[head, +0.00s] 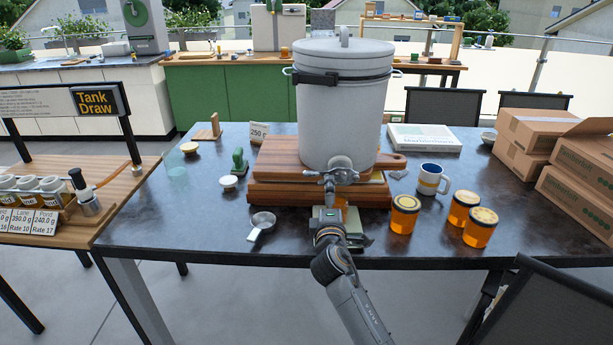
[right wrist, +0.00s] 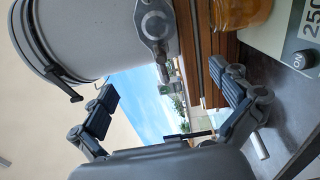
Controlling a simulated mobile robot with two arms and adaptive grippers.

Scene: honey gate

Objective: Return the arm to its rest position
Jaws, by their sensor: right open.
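My right arm reaches in from the bottom of the head view, and its gripper end (head: 330,228) is in front of the honey gate (head: 340,172) of the white tank (head: 338,110). In the right wrist view my right gripper (right wrist: 168,106) is open, with nothing between its fingers. The metal gate (right wrist: 155,32) and the tank (right wrist: 90,35) are beyond the fingers, apart from them. A jar with amber contents (right wrist: 240,12) stands on the scale (right wrist: 277,40); in the head view my arm hides most of both. My left gripper is not in view.
The tank stands on stacked wooden boards (head: 275,160). Lidded honey jars (head: 404,218) and a mug (head: 432,180) are right of my arm. A metal strainer (head: 262,222) is to its left. Cardboard boxes (head: 525,135) are at the right; a chair (head: 545,305) is in front.

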